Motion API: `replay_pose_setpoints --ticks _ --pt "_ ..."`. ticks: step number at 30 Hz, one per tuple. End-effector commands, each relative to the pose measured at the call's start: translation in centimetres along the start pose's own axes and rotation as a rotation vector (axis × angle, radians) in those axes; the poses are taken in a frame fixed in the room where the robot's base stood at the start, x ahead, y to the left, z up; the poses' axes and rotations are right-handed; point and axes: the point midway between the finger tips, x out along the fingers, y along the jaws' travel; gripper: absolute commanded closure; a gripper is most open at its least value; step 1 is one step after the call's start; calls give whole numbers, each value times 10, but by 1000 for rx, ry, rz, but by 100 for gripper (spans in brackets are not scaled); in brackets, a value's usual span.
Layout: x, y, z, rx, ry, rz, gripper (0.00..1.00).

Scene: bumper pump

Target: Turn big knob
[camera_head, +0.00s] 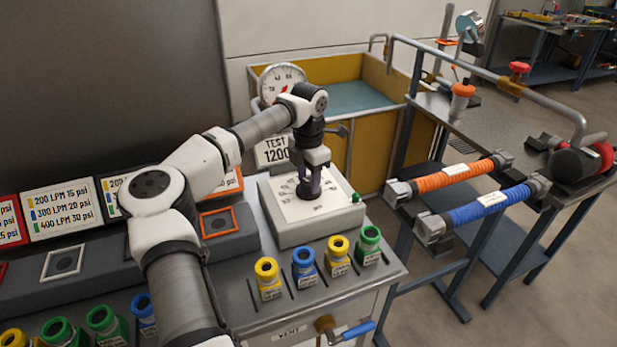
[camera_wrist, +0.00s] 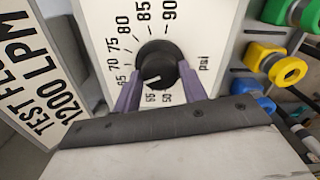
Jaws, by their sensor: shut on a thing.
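The big knob (camera_wrist: 158,68) is round and black, with a white pointer mark on its face. It sits in the middle of a white dial plate (camera_wrist: 105,20) printed with numbers from 50 to 90 and "psi". The pointer is toward the lower left in the wrist view, near the low numbers. My gripper (camera_wrist: 158,85) has its two purple fingers shut on the knob, one on each side. In the head view, my gripper (camera_head: 309,185) points down onto the dial box (camera_head: 330,222), and its fingers hide most of the knob.
A small green knob (camera_head: 355,197) is at the dial box's right corner. Yellow (camera_head: 268,281), blue (camera_head: 304,270) and green (camera_head: 370,246) fittings stand in front. A gauge (camera_head: 280,80) and a "TEST 1200" sign (camera_head: 272,152) stand behind. Orange (camera_head: 455,177) and blue (camera_head: 490,204) hoses are at right.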

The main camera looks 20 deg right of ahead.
Motion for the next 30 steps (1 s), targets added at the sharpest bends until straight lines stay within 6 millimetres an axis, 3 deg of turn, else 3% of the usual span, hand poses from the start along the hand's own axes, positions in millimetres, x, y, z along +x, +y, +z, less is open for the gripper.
replay_pose_setpoints --ticks 15,30 --pt "-1 0 1 335 -4 2 81" --pt "-1 0 1 396 -4 3 81"
